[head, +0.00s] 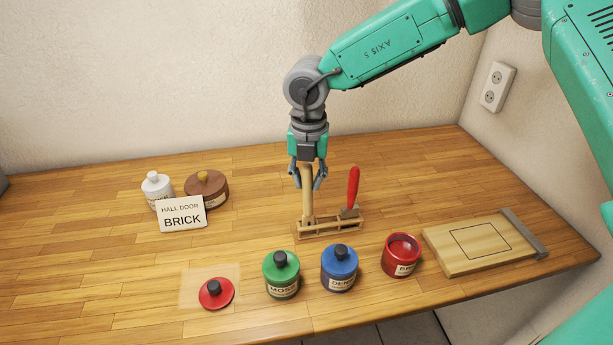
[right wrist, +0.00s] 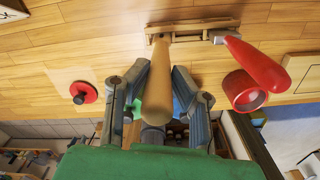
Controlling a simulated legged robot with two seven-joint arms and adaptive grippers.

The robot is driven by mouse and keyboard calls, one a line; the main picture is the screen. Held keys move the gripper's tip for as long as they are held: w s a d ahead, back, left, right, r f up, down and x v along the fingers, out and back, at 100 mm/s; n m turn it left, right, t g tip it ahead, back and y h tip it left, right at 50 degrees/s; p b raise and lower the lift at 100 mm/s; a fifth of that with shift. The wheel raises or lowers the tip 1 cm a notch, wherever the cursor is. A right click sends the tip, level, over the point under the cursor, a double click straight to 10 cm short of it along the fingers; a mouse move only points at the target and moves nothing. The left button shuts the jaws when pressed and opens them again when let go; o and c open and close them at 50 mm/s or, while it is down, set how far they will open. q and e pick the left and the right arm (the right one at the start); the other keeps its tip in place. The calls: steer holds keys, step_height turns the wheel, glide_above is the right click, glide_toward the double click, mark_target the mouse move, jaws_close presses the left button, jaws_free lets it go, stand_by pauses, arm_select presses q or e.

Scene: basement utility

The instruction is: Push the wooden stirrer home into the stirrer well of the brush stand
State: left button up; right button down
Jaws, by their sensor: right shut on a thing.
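The pale wooden stirrer (head: 307,203) stands roughly upright at the left end of the wooden brush stand (head: 336,228). Its lower end meets the stand at the left well; how deep it sits I cannot tell. My right gripper (head: 307,183) is above the stand, pointing down, shut on the stirrer's upper part. In the right wrist view the stirrer (right wrist: 158,85) runs between the fingers toward the stand (right wrist: 190,27). A red-handled brush (head: 353,188) stands at the stand's right end. My left gripper is not in view.
Green (head: 281,275), blue (head: 339,268) and open red (head: 401,256) pots stand in front of the stand. A red lid (head: 216,293) lies front left. A card reading BRICK (head: 183,214) stands before white and brown pots. A wooden board (head: 478,246) lies right.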

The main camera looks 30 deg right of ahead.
steer(key=shift+a+f, duration=0.1)
steer(key=shift+f, duration=0.45)
steer(key=c, duration=1.3)
jaws_free()
step_height(320, 180, up, 12)
steer(key=shift+f, duration=0.1)
steer(key=shift+s, duration=0.1)
